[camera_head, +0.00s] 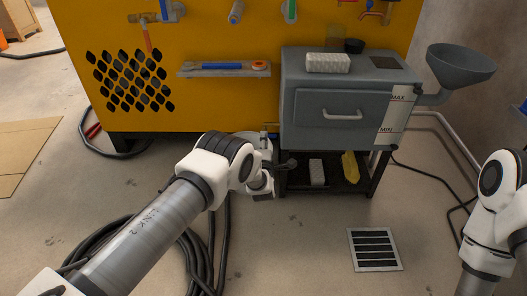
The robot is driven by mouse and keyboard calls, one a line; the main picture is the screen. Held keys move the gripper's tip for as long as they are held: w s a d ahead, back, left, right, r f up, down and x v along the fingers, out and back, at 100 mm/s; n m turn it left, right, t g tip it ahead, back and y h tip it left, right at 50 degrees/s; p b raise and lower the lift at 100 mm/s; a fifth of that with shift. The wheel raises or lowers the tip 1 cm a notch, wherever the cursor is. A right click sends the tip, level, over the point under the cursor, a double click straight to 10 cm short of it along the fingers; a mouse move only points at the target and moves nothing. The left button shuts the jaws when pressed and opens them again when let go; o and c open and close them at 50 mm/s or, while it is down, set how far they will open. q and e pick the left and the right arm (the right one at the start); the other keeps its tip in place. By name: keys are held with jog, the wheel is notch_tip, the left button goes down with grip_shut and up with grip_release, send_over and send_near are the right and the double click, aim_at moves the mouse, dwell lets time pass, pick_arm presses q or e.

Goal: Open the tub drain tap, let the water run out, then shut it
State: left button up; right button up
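The grey tank (335,115) stands on a black stand, with MAX and MIN marks on a pale strip (397,115) on its right front. A small brass fitting (271,127), which may be the drain tap, shows at the tank's lower left, just above my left gripper (280,178). The gripper is at the stand's left side. Its fingers are small, dark and partly turned away, so I cannot tell whether it is open or holds anything. Whether it touches the tap is unclear. My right arm is at the right edge, its gripper out of sight.
A grey funnel (459,64) sticks out at the tank's upper right. The stand's shelf holds a yellow cloth (350,167) and a pale block (317,172). A floor grate (374,249) lies in front. Black hoses (189,250) coil beneath my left arm. A yellow cabinet (200,100) stands behind.

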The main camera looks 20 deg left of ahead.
pick_arm(q)
jog(key=v, duration=1.1)
jog(key=shift+r, duration=0.1)
